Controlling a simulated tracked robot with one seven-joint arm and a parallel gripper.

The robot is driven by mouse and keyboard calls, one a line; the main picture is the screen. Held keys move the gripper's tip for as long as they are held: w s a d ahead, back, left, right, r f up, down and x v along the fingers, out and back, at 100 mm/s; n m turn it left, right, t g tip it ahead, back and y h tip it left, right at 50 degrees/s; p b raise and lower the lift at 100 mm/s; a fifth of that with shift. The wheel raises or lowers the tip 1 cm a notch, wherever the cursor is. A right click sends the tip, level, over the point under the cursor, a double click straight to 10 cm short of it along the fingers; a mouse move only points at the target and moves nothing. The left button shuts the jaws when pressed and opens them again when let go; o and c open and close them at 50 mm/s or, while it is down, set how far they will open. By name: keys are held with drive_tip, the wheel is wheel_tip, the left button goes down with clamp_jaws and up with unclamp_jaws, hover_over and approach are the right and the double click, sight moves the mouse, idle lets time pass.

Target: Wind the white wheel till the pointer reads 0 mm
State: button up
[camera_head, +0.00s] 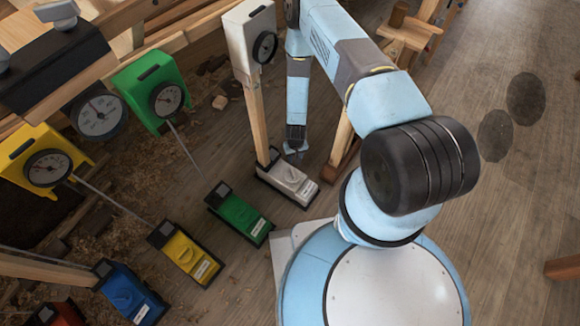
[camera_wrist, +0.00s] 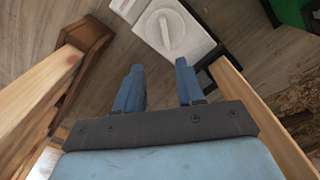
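The white wheel (camera_head: 293,175) is a round knob with a raised bar across it, on top of a white box in a dark frame on the floor. In the wrist view the white wheel (camera_wrist: 165,30) lies ahead of the fingertips, at the top. My gripper (camera_head: 296,151) hangs close to the white box, apart from the wheel. In the wrist view my gripper (camera_wrist: 159,65) has its two blue fingers spread, with only floor between them. A white gauge (camera_head: 248,35) with a dark dial (camera_head: 265,47) stands above on a wooden post; its pointer is too small to read.
Green (camera_head: 240,214), yellow (camera_head: 186,252) and blue (camera_head: 130,292) boxes with knobs stand in a row to the left. Green (camera_head: 150,90) and yellow (camera_head: 40,160) gauges stand behind. Wooden beams flank my gripper, including a post (camera_head: 341,140).

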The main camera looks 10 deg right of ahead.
sight(293, 175)
drive_tip(key=f, duration=0.9)
drive_tip(key=a+f, duration=0.1)
drive_tip(key=f, duration=0.3)
drive_tip(key=shift+f, duration=0.3)
drive_tip(key=shift+c, duration=0.4)
clamp_jaws()
